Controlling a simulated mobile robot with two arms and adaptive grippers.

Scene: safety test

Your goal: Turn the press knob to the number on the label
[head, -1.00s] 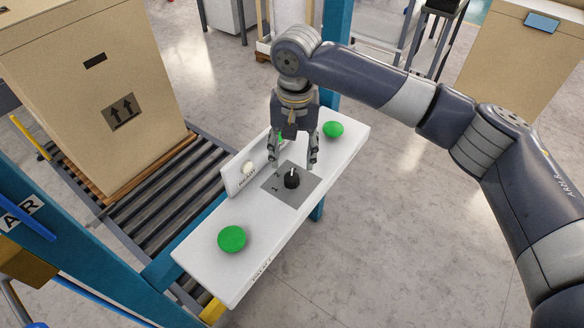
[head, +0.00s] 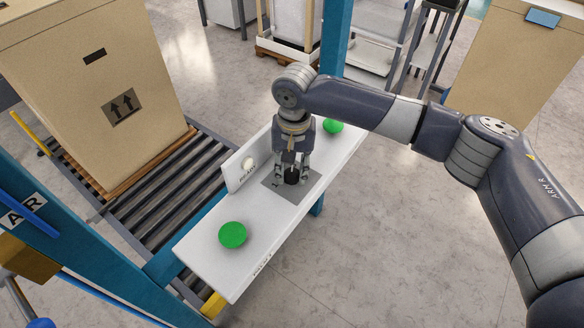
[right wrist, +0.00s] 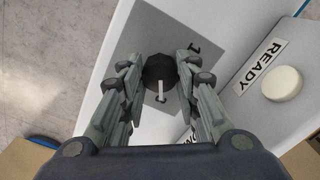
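The black press knob (head: 291,177) stands on a grey square plate (head: 287,194) in the middle of a white control panel (head: 205,262). In the right wrist view the knob (right wrist: 159,72) has a white pointer line that points toward the bottom of the picture. A "1" shows on the plate there; other numbers are hidden. My right gripper (head: 291,174) points down over the knob, and its two fingers close in on opposite sides, seemingly touching it. A label on the panel's front edge (head: 262,265) is too small to read. My left gripper is not in view.
Green buttons sit at the near end (head: 232,235) and far end (head: 333,126) of the panel. An upright plate marked READY (head: 241,170) with a pale round lamp (right wrist: 282,83) stands beside the knob. A large carton (head: 95,90) rests on the roller conveyor (head: 150,205) behind.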

